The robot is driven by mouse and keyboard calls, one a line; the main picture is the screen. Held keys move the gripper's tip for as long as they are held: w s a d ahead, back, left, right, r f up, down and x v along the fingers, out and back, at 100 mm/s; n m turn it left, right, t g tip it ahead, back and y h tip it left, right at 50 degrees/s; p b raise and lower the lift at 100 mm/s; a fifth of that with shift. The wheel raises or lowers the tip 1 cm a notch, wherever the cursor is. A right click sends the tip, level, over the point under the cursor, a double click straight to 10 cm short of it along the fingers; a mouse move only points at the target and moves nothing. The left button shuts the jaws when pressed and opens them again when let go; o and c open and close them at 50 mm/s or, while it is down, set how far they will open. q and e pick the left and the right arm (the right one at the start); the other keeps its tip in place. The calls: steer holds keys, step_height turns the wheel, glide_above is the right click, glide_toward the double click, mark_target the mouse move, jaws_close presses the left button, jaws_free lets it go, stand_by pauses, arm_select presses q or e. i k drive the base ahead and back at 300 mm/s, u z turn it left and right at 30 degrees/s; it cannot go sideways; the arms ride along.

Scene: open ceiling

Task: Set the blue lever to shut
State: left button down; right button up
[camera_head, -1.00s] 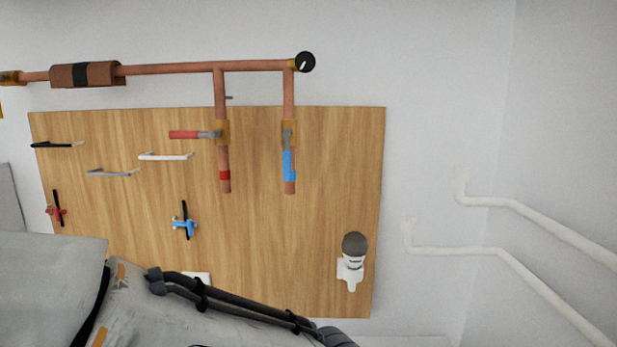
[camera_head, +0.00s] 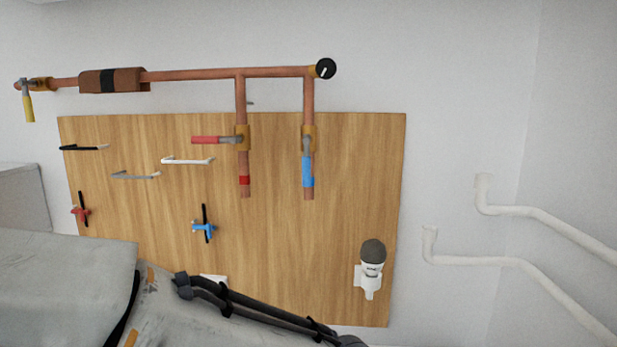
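The blue lever (camera_head: 307,170) is on a brass valve (camera_head: 308,138) on the right-hand vertical copper pipe. Its handle hangs straight down, in line with the pipe. Beside it, the red lever (camera_head: 213,140) on the left-hand vertical pipe points left, across its pipe. Neither gripper is in view. A grey arm part of mine with black cables fills the bottom left and hides the lower part of the board there.
The wooden board (camera_head: 340,220) is on the white wall. It holds several bar handles, a blue tap (camera_head: 204,226), a red tap (camera_head: 80,211) and a dark-topped white fitting (camera_head: 371,262). A yellow lever (camera_head: 28,108) hangs at far left. White pipes (camera_head: 520,212) run at right.

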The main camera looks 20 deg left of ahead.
mark_target(306, 159)
steer(key=u, duration=0.95)
steer(key=i, duration=0.3)
steer(key=z, duration=0.4)
